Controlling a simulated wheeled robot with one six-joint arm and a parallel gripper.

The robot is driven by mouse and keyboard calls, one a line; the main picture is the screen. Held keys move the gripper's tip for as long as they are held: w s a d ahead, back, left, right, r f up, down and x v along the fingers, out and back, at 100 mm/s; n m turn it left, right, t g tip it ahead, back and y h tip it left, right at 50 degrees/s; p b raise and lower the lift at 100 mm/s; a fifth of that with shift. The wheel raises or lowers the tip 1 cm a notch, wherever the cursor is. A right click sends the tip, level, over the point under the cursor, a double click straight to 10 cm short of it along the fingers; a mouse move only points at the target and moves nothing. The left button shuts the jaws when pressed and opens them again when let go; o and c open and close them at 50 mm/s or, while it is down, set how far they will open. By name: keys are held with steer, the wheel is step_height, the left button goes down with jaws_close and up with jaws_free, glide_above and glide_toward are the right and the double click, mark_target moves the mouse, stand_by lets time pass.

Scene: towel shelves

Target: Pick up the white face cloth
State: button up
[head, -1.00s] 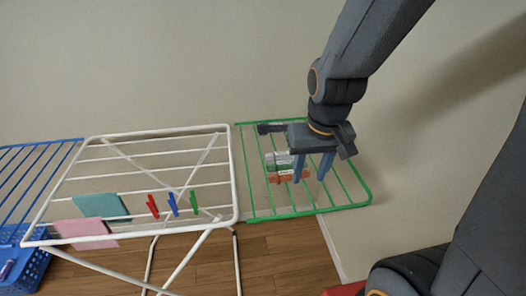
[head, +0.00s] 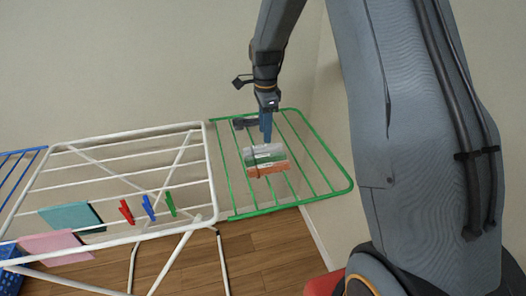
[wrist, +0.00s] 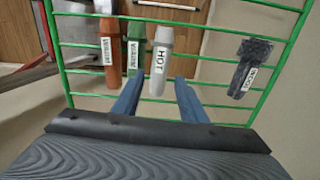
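A white rolled cloth (wrist: 160,60) with a printed label that looks like "HOT" lies on the green rack (head: 340,188). In the head view the white cloth (head: 262,148) lies among other rolls, just below my fingertips. My gripper (wrist: 156,84) is open, one finger on each side of the white roll's near end in the wrist view. The head view shows my gripper (head: 266,140) from the side, pointing down at the rack. Nothing is visibly held, and I cannot tell whether the fingers touch the roll.
A green roll (wrist: 136,45) and an orange roll (wrist: 109,55) lie close left of the white roll. A dark grey roll (wrist: 250,68) lies apart at right. A white rack (head: 130,133) holds teal (head: 70,216) and pink (head: 55,245) cloths and several pegs.

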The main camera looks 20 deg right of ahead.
mark_target(263, 146)
steer(key=f+p, duration=0.1)
steer(key=f, duration=0.1)
steer(key=f+p, duration=0.1)
steer(key=f, duration=0.1)
steer(key=f+p, duration=0.1)
steer(key=f, duration=0.1)
steer(key=shift+s+a, duration=0.25)
steer(key=shift+a, duration=0.15)
steer(key=shift+w+f, duration=0.1)
steer(key=shift+f, duration=0.3)
